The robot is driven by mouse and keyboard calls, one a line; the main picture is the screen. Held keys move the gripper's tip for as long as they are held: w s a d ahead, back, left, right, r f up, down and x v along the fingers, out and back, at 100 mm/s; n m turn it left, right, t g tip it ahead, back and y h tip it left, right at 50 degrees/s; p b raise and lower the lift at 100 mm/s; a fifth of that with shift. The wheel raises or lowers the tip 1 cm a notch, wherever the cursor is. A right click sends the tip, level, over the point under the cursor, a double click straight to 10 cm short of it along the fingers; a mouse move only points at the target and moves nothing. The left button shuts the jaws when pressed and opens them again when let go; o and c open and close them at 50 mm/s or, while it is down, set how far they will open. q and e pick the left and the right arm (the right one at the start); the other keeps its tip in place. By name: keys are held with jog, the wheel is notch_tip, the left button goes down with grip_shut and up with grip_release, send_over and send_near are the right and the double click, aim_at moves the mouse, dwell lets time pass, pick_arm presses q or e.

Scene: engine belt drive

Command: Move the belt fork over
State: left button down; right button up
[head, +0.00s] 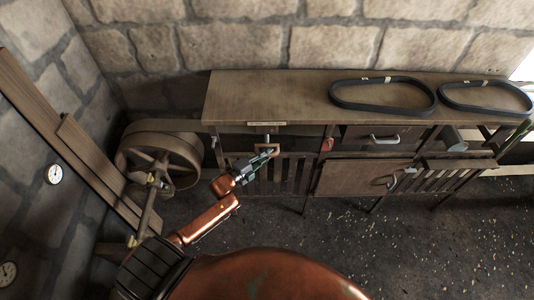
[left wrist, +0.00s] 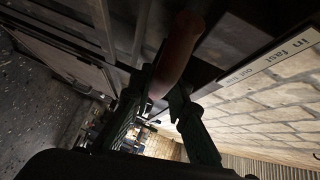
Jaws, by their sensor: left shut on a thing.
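The belt fork's handle (left wrist: 178,48) is a reddish-brown rounded grip under the bench edge in the left wrist view. In the head view the fork's bracket (head: 267,147) shows small below a label plate (head: 267,123). My left gripper (head: 268,156) reaches up to it from the lower left. In the left wrist view the left gripper (left wrist: 165,90) is shut on the handle, with a dark green finger on each side. The rest of the fork is hidden in shadow. My right gripper is not in view.
A spoked pulley wheel (head: 158,160) stands left of the bench (head: 285,95), with a flat belt (head: 175,125) running toward it. Two black belt loops (head: 382,106) (head: 487,106) lie on the bench top. Drawers and slatted doors are below. The floor in front is open.

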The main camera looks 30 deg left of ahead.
pick_arm(q)
jog(key=s+d+p, duration=0.3)
jog(key=s+d, duration=0.2)
jog(key=s, duration=0.3)
jog(key=shift+f, duration=0.2)
jog(key=c, duration=2.2)
grip_release()
jog(key=o, duration=0.4)
jog(key=shift+s+r, duration=0.1)
jog(key=shift+r, duration=0.05)
jog(key=shift+c, duration=0.2)
jog(key=shift+a, duration=0.1)
